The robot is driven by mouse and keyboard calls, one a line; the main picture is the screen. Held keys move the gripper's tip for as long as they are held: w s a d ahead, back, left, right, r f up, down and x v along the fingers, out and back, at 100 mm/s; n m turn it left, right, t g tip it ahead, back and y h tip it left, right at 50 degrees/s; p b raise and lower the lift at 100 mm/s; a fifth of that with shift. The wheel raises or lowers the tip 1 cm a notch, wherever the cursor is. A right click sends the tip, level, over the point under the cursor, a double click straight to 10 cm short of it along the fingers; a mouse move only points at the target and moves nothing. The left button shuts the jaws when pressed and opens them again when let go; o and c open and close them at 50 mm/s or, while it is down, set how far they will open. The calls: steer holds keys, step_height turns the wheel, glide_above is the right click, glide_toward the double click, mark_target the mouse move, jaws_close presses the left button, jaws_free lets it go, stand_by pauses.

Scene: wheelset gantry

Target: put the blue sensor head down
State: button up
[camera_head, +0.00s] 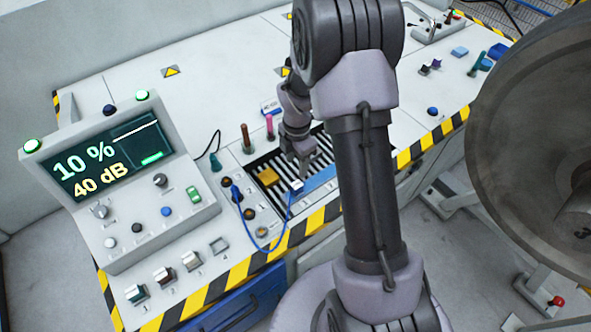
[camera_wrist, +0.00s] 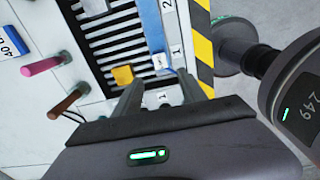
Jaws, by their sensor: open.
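A small white piece (camera_head: 297,186) with blue beside it, at the end of a blue cable (camera_head: 265,247), lies at the front of the slatted tray (camera_head: 268,196); I take it for the blue sensor head. A long blue strip (camera_head: 321,179) lies just beyond.
A yellow block (camera_head: 267,176) lies left in the tray. A brown peg (camera_head: 245,138) and a pink peg (camera_head: 269,127) stand behind it. A control panel with a screen (camera_head: 112,155) is at the left. A large wheel (camera_head: 515,120) stands at the right.

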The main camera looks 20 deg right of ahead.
steer(key=s+a+r+m+t, duration=0.1)
steer(key=s+a+r+m, duration=0.15)
steer(key=r, duration=0.35)
steer(key=s+a+r+m+t, duration=0.1)
steer(key=r+m, duration=0.3)
steer(key=r, duration=0.2)
steer(key=s+a+r+m, duration=0.1)
steer(key=a+r+m, duration=0.15)
steer(key=r, duration=0.35)
steer(key=s+a+r+m+t, duration=0.1)
steer(key=s+a+r+m, duration=0.1)
steer(key=s+m, duration=0.3)
steer(key=s+a+r+m+t+y, duration=0.1)
steer(key=s+a+r+m, duration=0.2)
steer(key=s+r+m, duration=0.1)
steer(key=s+a+r+m+t+y, duration=0.1)
steer(key=s+a+r+m, duration=0.1)
steer(key=s+r+m, duration=0.2)
steer(key=s+m, duration=0.2)
steer(key=s, duration=0.1)
steer(key=shift+s+a+t, duration=0.15)
steer(key=shift+s+t, duration=0.25)
step_height(320, 180, down, 7)
steer(key=b, duration=0.6)
steer(key=shift+r+b, duration=0.15)
steer(key=shift+b, duration=0.25)
